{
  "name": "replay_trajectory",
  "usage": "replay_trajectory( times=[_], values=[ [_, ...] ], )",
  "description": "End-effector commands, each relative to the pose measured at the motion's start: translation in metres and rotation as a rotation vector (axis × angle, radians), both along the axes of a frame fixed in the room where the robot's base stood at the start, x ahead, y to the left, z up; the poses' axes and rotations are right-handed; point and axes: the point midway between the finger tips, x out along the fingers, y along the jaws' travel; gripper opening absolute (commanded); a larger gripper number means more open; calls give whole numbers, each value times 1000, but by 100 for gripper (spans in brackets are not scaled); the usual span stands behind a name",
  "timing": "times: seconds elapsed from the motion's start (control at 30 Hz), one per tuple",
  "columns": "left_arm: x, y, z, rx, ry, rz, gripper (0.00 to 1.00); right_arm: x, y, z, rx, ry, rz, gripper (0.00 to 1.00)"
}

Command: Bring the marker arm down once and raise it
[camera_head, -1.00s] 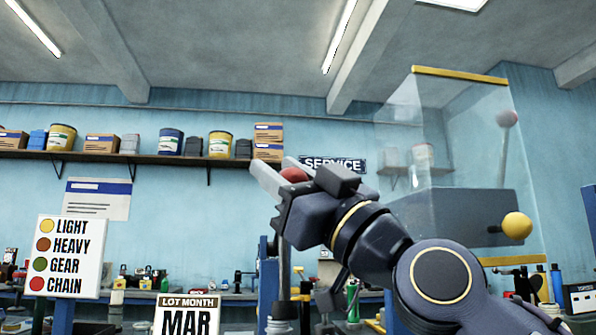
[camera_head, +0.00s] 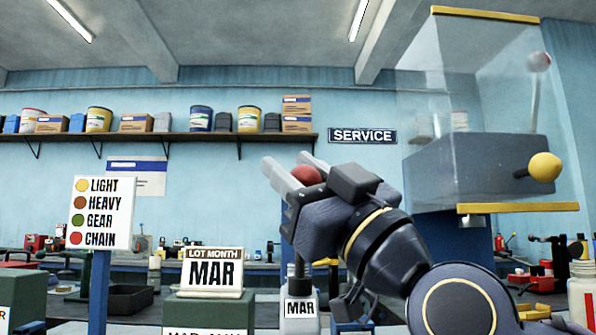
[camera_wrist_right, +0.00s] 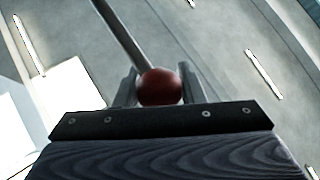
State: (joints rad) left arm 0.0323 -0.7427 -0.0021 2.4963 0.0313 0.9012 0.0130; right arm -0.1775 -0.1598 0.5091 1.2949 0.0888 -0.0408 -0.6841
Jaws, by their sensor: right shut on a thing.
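My right gripper (camera_head: 289,166) is shut on the red ball knob (camera_head: 306,175) of the marker arm. In the right wrist view the knob (camera_wrist_right: 159,87) sits between the two fingers, and a dark grey rod (camera_wrist_right: 121,32) runs from it to the upper left. In the head view a dark stem (camera_head: 298,264) shows below the gripper, over a white bottle (camera_head: 300,325) with a MAR label (camera_head: 300,308). I cannot tell whether the stem touches the bottle. My gripper hides most of the marker arm. My left gripper is not in view.
A LOT MONTH MAR sign (camera_head: 212,272) stands on a green box (camera_head: 208,312) left of the bottle. A colour sign (camera_head: 103,212) stands further left. A clear-walled machine with a yellow knob (camera_head: 544,167) rises at the right. A white bottle (camera_head: 583,297) is at the right edge.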

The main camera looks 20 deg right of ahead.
Motion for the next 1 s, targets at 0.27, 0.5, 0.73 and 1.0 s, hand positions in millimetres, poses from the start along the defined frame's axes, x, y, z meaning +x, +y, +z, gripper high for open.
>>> replay_trajectory(
  times=[0.27,0.5,0.73,1.0],
  values=[
    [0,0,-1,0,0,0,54,-3,5,-3,-9,3,11,57],
    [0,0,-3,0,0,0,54,-3,3,-4,-7,2,8,57],
    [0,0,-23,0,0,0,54,-26,-9,-25,-7,-1,10,57],
    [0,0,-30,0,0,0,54,-52,-25,-46,-7,2,10,57]
  ],
)
